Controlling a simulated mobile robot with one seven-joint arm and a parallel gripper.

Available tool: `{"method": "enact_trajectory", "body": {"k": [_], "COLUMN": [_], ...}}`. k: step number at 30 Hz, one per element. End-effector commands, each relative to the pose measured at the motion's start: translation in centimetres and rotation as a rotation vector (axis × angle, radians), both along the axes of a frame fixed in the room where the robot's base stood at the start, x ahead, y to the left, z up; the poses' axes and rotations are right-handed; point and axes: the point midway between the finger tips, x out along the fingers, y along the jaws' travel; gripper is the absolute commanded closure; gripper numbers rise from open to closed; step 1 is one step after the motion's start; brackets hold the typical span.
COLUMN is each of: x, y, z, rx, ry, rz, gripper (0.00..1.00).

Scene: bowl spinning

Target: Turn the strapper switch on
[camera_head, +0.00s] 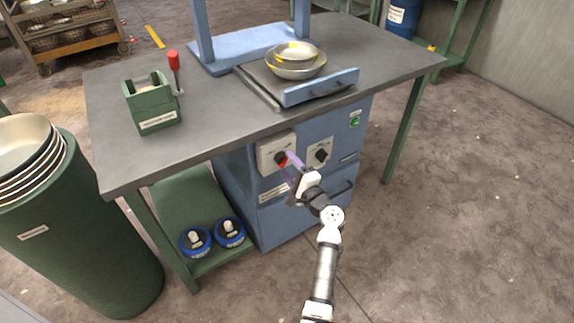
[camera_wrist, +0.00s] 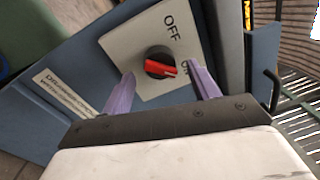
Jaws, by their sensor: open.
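The strapper switch is a black round knob with a red handle (camera_wrist: 160,67) on a pale plate (camera_wrist: 128,48) marked OFF and ON. In the wrist view the red handle's white-marked end points toward the ON label, which is partly hidden by a finger. In the head view the switch plate (camera_head: 265,150) is on the front of the blue cabinet, under the table. My gripper (camera_wrist: 161,77) is open, with one purple finger on each side of the knob and none visibly closed on it. My gripper (camera_head: 287,161) partly covers the knob in the head view.
The table (camera_head: 220,118) overhangs the cabinet and carries bowls (camera_head: 297,58) and a green box (camera_head: 152,104). A green drum (camera_head: 85,250) stands left. Floor on the right is clear.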

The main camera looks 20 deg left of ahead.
Motion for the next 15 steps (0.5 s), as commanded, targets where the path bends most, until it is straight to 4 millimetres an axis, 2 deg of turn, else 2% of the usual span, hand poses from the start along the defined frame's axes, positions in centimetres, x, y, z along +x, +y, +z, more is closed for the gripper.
{"method": "enact_trajectory", "body": {"k": [9,15], "x": [-4.5,-6.6], "y": [-5.7,-8.4], "z": [-0.8,-1.0], "rx": [0.0,0.0], "ry": [0.003,0.003], "rz": [-0.003,-0.002], "gripper": [0.4,0.4]}}
